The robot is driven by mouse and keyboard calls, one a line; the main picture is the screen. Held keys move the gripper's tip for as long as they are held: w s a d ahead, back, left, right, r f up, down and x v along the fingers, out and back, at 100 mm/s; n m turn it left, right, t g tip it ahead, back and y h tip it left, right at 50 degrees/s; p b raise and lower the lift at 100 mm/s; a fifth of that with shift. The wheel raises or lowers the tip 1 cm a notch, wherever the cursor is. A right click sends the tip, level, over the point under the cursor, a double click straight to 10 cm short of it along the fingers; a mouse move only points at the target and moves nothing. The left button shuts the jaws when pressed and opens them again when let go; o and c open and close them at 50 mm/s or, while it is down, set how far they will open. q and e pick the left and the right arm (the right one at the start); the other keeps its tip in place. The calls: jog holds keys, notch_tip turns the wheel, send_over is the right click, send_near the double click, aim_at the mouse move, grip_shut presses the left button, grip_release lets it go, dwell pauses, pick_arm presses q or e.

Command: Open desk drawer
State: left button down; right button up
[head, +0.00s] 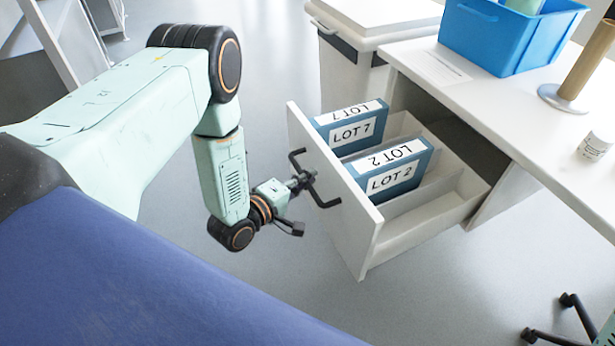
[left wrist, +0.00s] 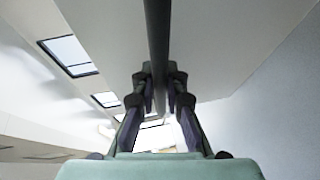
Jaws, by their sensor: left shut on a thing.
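The desk drawer (head: 370,245) is white and stands pulled well out from under the white desk (head: 510,120). Inside it are two blue boxes, the LOT 7 box (head: 352,128) and the LOT 2 box (head: 396,172), upright between white dividers. A dark bar handle (head: 322,190) is on the drawer's front. My left gripper (head: 303,182) is at the handle, shut on it. In the left wrist view the handle (left wrist: 158,40) runs as a dark bar between the two fingers (left wrist: 160,90). My right gripper is not in view.
On the desk are a blue bin (head: 510,40), a wooden post on a round base (head: 565,98), a small white jar (head: 597,146) and a paper sheet (head: 440,68). A white lidded container (head: 350,75) stands behind the drawer.

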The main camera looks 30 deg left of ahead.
pick_arm(q)
jog(key=c, duration=1.4)
grip_release()
jog(key=shift+o, duration=0.2)
jog(key=v, duration=1.2)
